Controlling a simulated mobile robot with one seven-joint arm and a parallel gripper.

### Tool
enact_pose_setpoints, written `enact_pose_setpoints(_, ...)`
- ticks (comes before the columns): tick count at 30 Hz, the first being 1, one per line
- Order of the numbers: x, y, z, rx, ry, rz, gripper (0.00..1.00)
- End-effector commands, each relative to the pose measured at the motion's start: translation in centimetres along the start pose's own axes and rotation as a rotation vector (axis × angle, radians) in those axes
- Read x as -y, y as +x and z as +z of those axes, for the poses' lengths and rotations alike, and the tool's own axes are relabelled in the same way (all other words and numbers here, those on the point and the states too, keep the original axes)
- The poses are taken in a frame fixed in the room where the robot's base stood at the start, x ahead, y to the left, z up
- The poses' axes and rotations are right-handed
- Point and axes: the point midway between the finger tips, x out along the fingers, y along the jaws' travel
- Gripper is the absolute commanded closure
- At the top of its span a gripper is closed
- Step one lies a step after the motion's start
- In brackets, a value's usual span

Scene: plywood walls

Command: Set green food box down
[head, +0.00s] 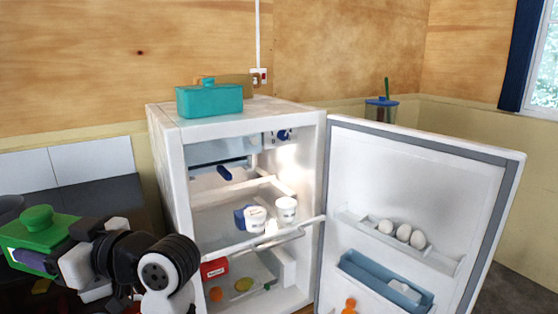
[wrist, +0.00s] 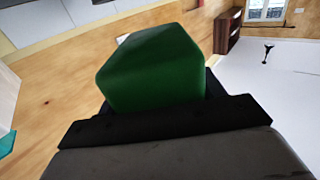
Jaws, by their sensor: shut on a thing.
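The green food box (head: 45,232) has a rounded lid knob and is at the lower left of the head view. My gripper (head: 38,262) is shut on it. The box is held at the left, in front of the dark counter, and whether it touches anything below cannot be told. In the wrist view the green box (wrist: 152,75) fills the middle, beyond the dark gripper body (wrist: 165,120). The fingertips are mostly hidden in that view.
A white fridge (head: 170,165) stands open, its door (head: 420,170) swung right. A teal box (head: 210,100) sits on top. Inside are white cups (head: 286,208), a red box (head: 214,268) and produce. Eggs (head: 403,233) sit in the door. A dark counter (head: 100,200) is at left.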

Motion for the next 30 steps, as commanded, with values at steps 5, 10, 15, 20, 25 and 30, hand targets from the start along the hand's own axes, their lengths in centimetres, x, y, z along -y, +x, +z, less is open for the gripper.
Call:
enact_pose_setpoints(5, -1.6, 0.6, 1.1, 0.002, 0.004, 0.026, 1.0)
enact_pose_setpoints(10, -3.5, 1.1, 2.5, 0.003, 0.004, 0.059, 1.0)
enact_pose_setpoints(15, -6.2, 1.7, 4.9, 0.004, 0.005, 0.115, 1.0)
enact_pose_setpoints(20, -9.4, 1.9, 8.0, 0.005, 0.005, 0.189, 1.0)
enact_pose_setpoints(25, -13.5, 1.4, 12.9, 0.007, 0.007, 0.303, 1.0)
enact_pose_setpoints(30, -18.1, -0.6, 20.2, 0.011, 0.006, 0.47, 1.0)
